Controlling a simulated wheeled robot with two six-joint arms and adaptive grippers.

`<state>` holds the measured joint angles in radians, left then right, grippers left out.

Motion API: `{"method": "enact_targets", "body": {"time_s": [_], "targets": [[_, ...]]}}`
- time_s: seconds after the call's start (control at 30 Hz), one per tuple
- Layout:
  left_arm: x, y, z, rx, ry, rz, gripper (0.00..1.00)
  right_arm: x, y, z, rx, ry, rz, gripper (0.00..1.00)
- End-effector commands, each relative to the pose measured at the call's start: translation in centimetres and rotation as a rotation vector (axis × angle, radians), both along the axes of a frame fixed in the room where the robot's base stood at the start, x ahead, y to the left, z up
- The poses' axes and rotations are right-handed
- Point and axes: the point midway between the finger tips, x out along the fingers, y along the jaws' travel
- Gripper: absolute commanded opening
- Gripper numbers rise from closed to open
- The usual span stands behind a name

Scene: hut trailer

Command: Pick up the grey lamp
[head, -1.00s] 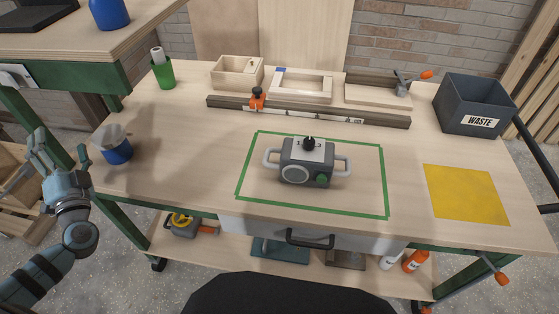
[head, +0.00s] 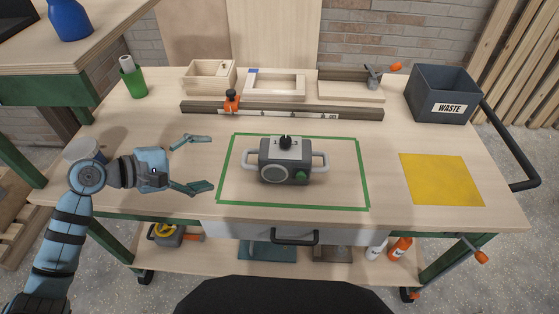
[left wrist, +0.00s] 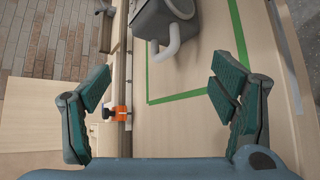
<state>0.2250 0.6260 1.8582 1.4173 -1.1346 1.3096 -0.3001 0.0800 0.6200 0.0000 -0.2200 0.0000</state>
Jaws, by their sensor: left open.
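The grey lamp (head: 285,160) is a boxy grey device with a round front lens, a green knob, a black dial on top and a pale handle at each side. It stands upright inside a green taped rectangle (head: 300,206) on the workbench. Part of it shows at the top of the left wrist view (left wrist: 160,22), with one handle toward my gripper. My left gripper (head: 208,163) is open and empty, left of the lamp and apart from it, its fingers pointing toward the lamp. Both fingers also show in the left wrist view (left wrist: 160,75). My right gripper is not in view.
Behind the lamp lie a long rail (head: 300,113) with an orange clamp (head: 231,101) and wooden frames (head: 275,84). A waste bin (head: 443,95) stands at back right, a green cup (head: 134,82) at back left. A yellow sheet (head: 441,180) lies right; bare benchtop surrounds the taped area.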

Motion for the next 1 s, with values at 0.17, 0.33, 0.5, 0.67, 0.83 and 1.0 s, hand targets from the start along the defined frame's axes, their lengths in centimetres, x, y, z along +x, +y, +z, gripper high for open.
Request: {"method": "enact_targets", "body": {"time_s": [0.17,0.33,0.5,0.67,0.83,1.0], "targets": [[1.8,-3.4,-1.4,-0.027,0.014,-0.007,0.78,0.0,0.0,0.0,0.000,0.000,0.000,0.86],[3.3,-5.2,-2.6,-0.021,0.013,-0.007,0.78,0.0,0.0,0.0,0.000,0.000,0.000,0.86],[4.8,-7.7,-4.1,-0.020,0.013,-0.006,0.78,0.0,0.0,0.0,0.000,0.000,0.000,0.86],[5.7,-8.8,-4.8,-0.015,0.011,-0.005,0.78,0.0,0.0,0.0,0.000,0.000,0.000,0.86],[5.7,-8.7,-4.8,-0.013,0.011,-0.005,0.75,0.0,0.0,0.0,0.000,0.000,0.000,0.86],[5.7,-8.7,-4.8,-0.014,0.011,-0.004,0.48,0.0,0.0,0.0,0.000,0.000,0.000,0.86]]}}
